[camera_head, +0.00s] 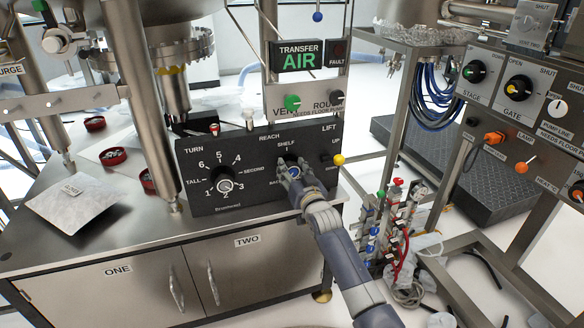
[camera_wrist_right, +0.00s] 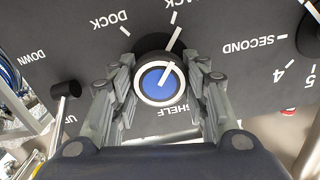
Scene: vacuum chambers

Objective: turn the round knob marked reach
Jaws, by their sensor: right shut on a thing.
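The round reach knob (camera_wrist_right: 157,82) has a blue centre, a pale ring and a white pointer line. It sits on the dark control panel (camera_head: 240,150), under the word REACH in the head view. My right gripper (camera_wrist_right: 160,90) is shut on the knob, one finger on each side. In the head view, my right gripper (camera_head: 291,172) covers most of the knob. In the wrist view the pointer leans up and slightly right, away from the SHELF label below it. DOCK is printed at the upper left. My left gripper is out of view.
The turn dial (camera_head: 225,186) is left of the reach knob. The transfer air sign (camera_head: 297,56) hangs above the panel.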

